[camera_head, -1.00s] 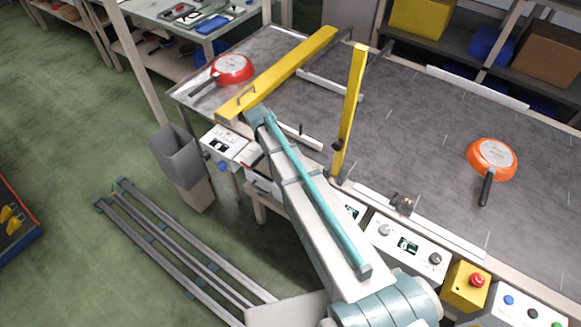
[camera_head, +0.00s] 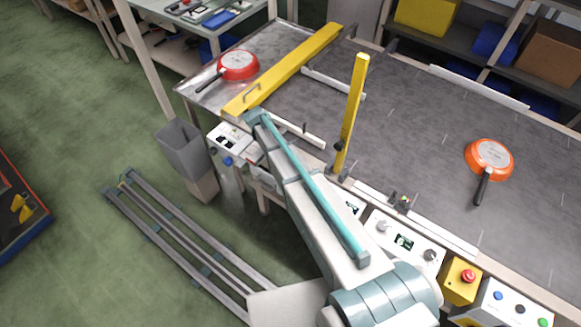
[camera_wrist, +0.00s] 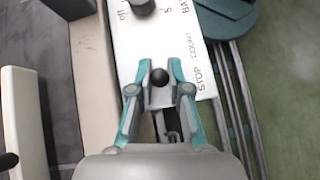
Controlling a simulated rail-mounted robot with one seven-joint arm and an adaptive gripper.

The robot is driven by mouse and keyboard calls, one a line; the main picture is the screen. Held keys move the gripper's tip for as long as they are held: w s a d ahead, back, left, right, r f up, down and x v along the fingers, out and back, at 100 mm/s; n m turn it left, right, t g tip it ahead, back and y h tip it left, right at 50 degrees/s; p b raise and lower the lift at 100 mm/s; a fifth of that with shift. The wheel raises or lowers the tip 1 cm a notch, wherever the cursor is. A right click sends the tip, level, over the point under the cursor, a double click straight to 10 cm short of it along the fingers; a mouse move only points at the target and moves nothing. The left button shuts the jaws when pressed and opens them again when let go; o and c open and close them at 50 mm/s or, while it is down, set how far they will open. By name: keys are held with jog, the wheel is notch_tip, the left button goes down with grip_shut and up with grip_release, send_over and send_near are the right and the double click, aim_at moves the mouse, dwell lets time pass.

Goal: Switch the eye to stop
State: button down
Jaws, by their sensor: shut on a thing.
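The eye's switch shows in the wrist view as a small lever with a black ball knob (camera_wrist: 159,76) on a white panel (camera_wrist: 150,30). The words COUNT and STOP are printed beside it. My gripper (camera_wrist: 160,92) is shut on the switch, with one teal-and-grey finger on each side below the knob. I cannot tell which label the lever points to. In the head view the white control box (camera_head: 230,136) stands at the conveyor's near left edge, and my arm hides most of the gripper there.
A red pan (camera_head: 239,65) lies at the conveyor's left end, beyond a yellow bar (camera_head: 285,70). An orange pan (camera_head: 489,158) lies on the right of the belt (camera_head: 420,130). A yellow post (camera_head: 350,115) rises near my arm. A grey bin (camera_head: 182,150) stands left of the control box.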

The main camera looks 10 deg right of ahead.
jog(key=c, duration=1.1)
grip_release()
jog(key=shift+c, duration=0.2)
jog(key=shift+f+b, duration=0.1)
jog(key=shift+b, duration=0.4)
